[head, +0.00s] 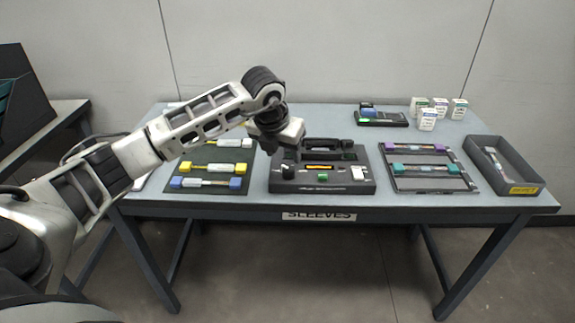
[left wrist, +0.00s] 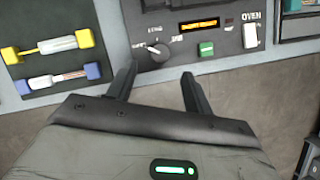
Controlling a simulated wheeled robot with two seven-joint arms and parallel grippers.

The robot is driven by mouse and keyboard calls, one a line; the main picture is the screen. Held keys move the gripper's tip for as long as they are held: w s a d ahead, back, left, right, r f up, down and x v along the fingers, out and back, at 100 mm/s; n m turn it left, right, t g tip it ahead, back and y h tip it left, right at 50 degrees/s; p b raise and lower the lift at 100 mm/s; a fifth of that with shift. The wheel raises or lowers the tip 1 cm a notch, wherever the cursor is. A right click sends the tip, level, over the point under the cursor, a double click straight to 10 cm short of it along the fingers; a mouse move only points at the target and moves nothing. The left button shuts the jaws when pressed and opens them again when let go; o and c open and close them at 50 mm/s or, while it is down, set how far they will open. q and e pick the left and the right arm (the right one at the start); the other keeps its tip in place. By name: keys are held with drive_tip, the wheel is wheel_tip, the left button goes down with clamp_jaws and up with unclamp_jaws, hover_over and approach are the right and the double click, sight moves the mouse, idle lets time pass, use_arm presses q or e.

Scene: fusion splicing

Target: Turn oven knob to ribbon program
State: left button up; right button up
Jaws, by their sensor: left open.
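The dark oven unit (head: 345,187) sits at the middle of the table's front part. Its round knob (left wrist: 157,48), with a light pointer mark, is at the panel's left; small printed labels around it are too blurred to read surely. In the head view the knob (head: 288,172) shows just below my left gripper (head: 287,151). In the left wrist view my left gripper (left wrist: 158,74) is open and empty, its two fingers apart on the near side of the knob, not closed on it. The amber display (left wrist: 198,26) is lit, its text unreadable. My right gripper is not in view.
The panel also has a green button (left wrist: 206,49) and a white switch (left wrist: 251,36). A mat (head: 208,190) with yellow- and blue-ended holders lies left. A frame (head: 432,184) with purple- and teal-ended holders and a grey tray (head: 522,188) lie right. Small boxes (head: 428,119) stand behind.

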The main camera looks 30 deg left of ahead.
sight(288, 169)
use_arm(q)
drive_tip(key=x, duration=0.7)
drive_tip(key=shift+f, duration=0.1)
drive_tip(key=c, duration=1)
